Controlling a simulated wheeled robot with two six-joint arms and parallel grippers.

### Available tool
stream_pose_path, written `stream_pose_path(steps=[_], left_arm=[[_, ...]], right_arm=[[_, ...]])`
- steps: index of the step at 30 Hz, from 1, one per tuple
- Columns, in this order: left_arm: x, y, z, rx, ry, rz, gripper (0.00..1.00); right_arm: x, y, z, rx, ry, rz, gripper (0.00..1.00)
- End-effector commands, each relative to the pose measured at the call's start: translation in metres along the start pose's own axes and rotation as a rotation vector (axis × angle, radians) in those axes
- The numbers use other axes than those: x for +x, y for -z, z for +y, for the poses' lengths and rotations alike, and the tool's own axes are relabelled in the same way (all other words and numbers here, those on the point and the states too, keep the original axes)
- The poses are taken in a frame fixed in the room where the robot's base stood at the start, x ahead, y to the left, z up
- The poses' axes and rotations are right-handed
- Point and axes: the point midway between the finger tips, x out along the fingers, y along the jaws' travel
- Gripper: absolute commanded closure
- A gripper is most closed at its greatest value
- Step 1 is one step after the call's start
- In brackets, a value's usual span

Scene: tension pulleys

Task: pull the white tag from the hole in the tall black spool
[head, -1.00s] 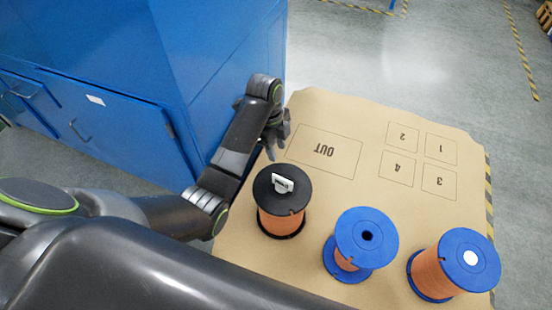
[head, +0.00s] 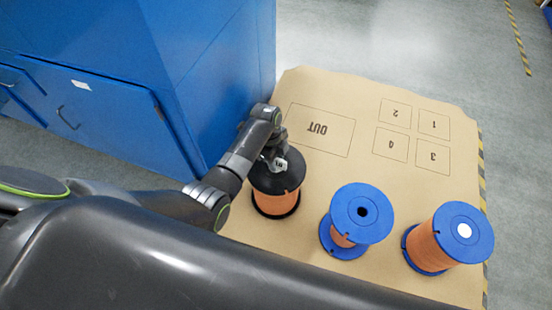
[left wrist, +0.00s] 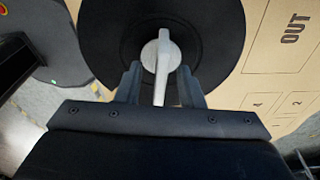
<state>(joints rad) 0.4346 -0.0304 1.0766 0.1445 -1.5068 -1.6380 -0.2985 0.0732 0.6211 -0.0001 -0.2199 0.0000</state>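The tall black spool (head: 287,180), wound with orange, stands on the tan table board at the left. The white tag (head: 279,166) sits at the middle of its black top. In the left wrist view the tag (left wrist: 160,62) has a rounded head and a narrow stem pointing toward my gripper. My left gripper (head: 272,154) is over the spool top. In the left wrist view its two fingers (left wrist: 160,88) are spread on either side of the tag, with gaps between them and it. The hole is hidden under the tag. My right gripper is not in view.
A blue spool (head: 377,227) with an open dark hole and another blue spool (head: 480,219) with a white centre stand to the right. An OUT rectangle (head: 335,145) and numbered squares are printed on the bare board (head: 365,100). A blue cabinet (head: 215,90) stands close at the left.

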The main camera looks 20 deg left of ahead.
Motion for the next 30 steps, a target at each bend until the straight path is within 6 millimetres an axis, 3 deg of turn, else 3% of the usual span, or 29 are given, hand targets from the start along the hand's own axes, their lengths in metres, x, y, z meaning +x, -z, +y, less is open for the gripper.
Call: stream_pose_path(steps=[8,17,30], left_arm=[[0.0013,0.0002,-0.0004,0.000,0.001,0.000,0.65],[0.0012,0.0002,-0.0003,0.000,0.001,0.000,1.00],[-0.0030,0.0007,-0.0004,0.000,0.001,0.000,1.00]], right_arm=[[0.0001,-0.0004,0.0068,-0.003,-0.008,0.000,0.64],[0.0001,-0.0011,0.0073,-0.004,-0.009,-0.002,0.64],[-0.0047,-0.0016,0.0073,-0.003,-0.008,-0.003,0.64]])
